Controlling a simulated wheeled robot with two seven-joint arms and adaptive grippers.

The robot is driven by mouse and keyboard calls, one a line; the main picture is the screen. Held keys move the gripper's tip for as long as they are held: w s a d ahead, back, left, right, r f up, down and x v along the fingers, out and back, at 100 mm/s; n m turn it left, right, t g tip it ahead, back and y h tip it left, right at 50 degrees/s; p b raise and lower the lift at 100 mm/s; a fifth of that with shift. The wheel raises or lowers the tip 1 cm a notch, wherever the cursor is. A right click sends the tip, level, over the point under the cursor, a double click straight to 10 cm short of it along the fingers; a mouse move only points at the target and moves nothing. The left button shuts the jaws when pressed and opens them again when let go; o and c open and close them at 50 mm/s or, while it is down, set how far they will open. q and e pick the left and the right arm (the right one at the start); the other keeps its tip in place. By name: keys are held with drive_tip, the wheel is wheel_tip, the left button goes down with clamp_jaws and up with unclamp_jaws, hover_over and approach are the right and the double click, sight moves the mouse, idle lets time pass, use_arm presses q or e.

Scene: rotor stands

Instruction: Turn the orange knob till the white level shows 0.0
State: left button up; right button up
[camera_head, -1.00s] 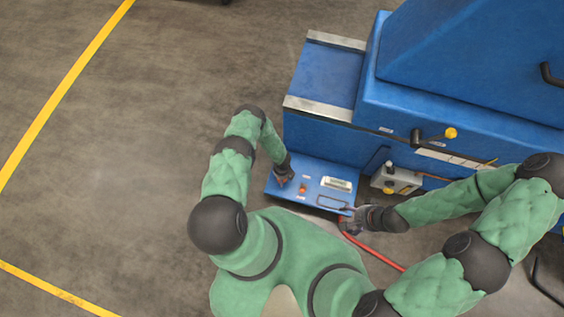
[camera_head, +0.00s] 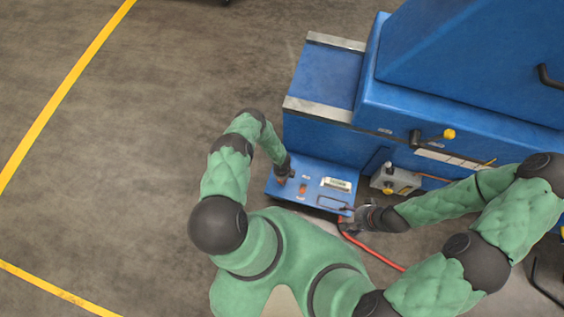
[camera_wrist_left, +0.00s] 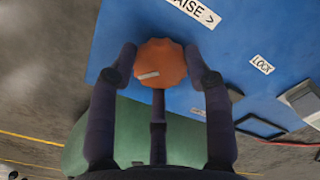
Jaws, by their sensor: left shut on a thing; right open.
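The orange knob (camera_wrist_left: 160,62) has a scalloped rim and a pale mark on its top. It sits on the blue panel (camera_head: 322,171) near a label ending in "AISE >". My left gripper (camera_wrist_left: 163,70) is shut on the knob, one finger on each side of it. My right gripper (camera_head: 349,217) is open at the panel's front right corner.
A black handle (camera_head: 331,203) is near the right gripper. A grey box with yellow knob (camera_head: 393,182) stands right of the panel. A red hose (camera_head: 372,252) runs along the floor.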

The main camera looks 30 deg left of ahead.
use_arm(q)
drive_tip(key=n, duration=0.3)
drive_tip(key=shift+w+a+n+p, duration=0.1)
drive_tip(key=shift+a+n+p, duration=0.05)
drive_tip(key=shift+n+p, duration=0.25)
drive_tip(key=n, duration=0.3)
drive_tip(key=shift+n, duration=0.3)
drive_tip(key=n, duration=0.3)
drive_tip(key=shift+n+p, duration=0.35)
drive_tip(key=shift+n, duration=1.95)
drive_tip(key=o, duration=1.1)
drive_tip(key=shift+o, duration=0.2)
